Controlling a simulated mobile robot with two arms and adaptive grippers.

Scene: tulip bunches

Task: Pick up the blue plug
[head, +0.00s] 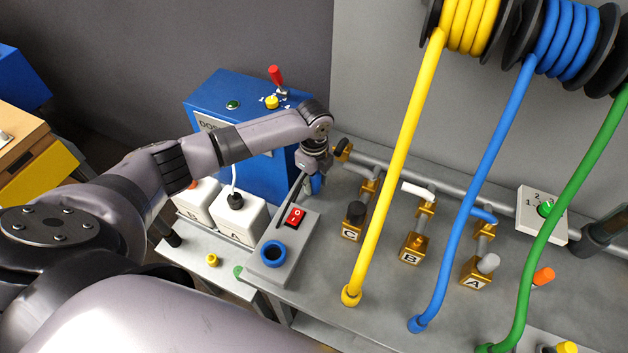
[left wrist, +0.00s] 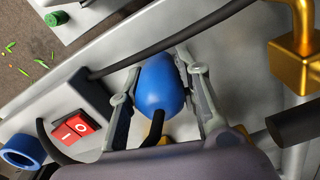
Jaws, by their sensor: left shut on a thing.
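My left gripper (head: 312,178) reaches over the grey bench beside the blue machine. In the left wrist view, its two fingers (left wrist: 160,95) are shut on the rounded blue plug (left wrist: 160,84), one finger on each side. A dark cable runs from the plug's lower end. In the head view the plug is mostly hidden by the gripper. A blue ring socket (head: 272,253) sits on a grey box with a red switch (head: 295,216), left of and nearer than the gripper; the socket also shows in the wrist view (left wrist: 22,151). My right gripper is not in view.
The blue machine (head: 235,105) stands behind my left arm. Gold valves C (head: 352,229), B (head: 413,250) and A (head: 474,275) stand to the right along a grey pipe. Yellow (head: 395,170), blue (head: 472,195) and green (head: 560,220) hoses hang from spools. White boxes (head: 240,220) sit left.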

